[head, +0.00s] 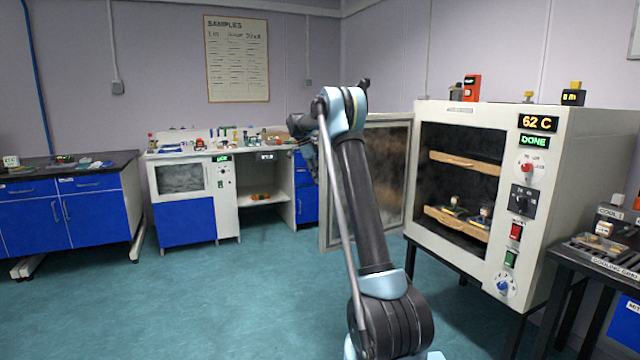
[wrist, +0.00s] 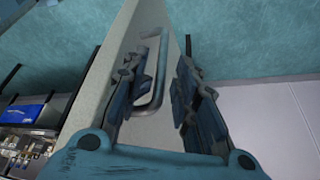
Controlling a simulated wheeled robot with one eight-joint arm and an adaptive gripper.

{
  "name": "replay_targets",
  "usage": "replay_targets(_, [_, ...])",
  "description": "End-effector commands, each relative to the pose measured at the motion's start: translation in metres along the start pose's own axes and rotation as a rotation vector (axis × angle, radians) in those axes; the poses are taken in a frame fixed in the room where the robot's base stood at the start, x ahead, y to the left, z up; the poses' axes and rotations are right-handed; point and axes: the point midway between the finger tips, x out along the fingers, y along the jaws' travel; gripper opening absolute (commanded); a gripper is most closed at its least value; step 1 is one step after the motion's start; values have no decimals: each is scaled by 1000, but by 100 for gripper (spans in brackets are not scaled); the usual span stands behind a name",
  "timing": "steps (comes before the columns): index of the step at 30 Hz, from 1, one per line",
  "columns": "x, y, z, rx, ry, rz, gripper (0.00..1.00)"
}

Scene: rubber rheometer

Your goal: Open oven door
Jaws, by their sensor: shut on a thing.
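The oven (head: 460,130) stands at the right in the head view, a cream box on dark legs with a "62 C" display and a "DONE" display. Its glazed door (head: 390,170) is swung wide open to the left, partly hidden by my arm. My gripper (head: 308,150) is at the door's outer side in the head view, small and partly hidden. In the wrist view my gripper (wrist: 163,72) has its fingers on either side of the grey metal door handle (wrist: 160,75) and is shut on it. The pale door panel (wrist: 110,70) runs beside the handle.
Inside the oven are wooden shelves (head: 464,162), the lower one bearing small samples (head: 452,207). A dark bench (head: 600,262) stands close at the right. A white cabinet (head: 190,185) and blue cupboards (head: 60,225) stand at the back left. The teal floor at left is clear.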

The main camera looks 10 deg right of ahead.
Motion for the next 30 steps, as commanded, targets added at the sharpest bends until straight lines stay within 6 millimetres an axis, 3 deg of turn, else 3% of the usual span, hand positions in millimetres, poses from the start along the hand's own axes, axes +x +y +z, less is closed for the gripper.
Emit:
replay_targets(1, [-13,0,-8,3,10,0,18])
replay_targets(6, [-46,-1,-8,3,10,1,18])
replay_targets(15, [-87,-1,-2,0,8,1,18])
replay_targets(30, [-97,-1,0,-1,6,1,18])
